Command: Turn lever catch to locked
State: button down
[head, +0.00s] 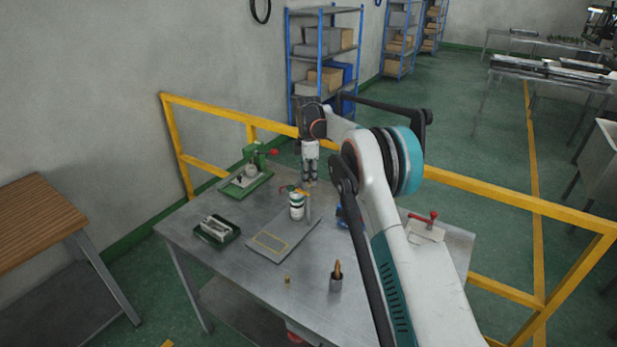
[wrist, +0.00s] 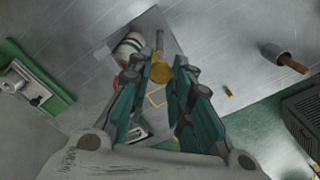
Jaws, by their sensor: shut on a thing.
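My gripper (wrist: 160,76) points down over the bench. In the wrist view its fingertips stand on both sides of a round brass-coloured piece (wrist: 161,72), apparently part of the lever catch, and are shut on it. In the head view the gripper (head: 309,182) is just above a small post (head: 308,206). A yellowish lever with a red end (head: 283,189) reaches left from there, beside a white and dark-banded canister (head: 297,207). A bit of red (wrist: 116,85) shows beside the left finger in the wrist view. The fingers partly hide the lever; I cannot tell its exact angle.
A grey plate with a yellow outline (head: 270,243) lies by the canister. A green press (head: 246,180) and a dark green tray with a grey block (head: 216,231) are at left. A cup with a pointed tool (head: 336,282) and small brass piece (head: 287,280) stand in front. A red-handled clamp (head: 425,228) is at right.

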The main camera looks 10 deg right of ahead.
jog(key=c, duration=1.4)
grip_release()
notch_tip(320, 180, up, 12)
jog(key=shift+r, duration=0.1)
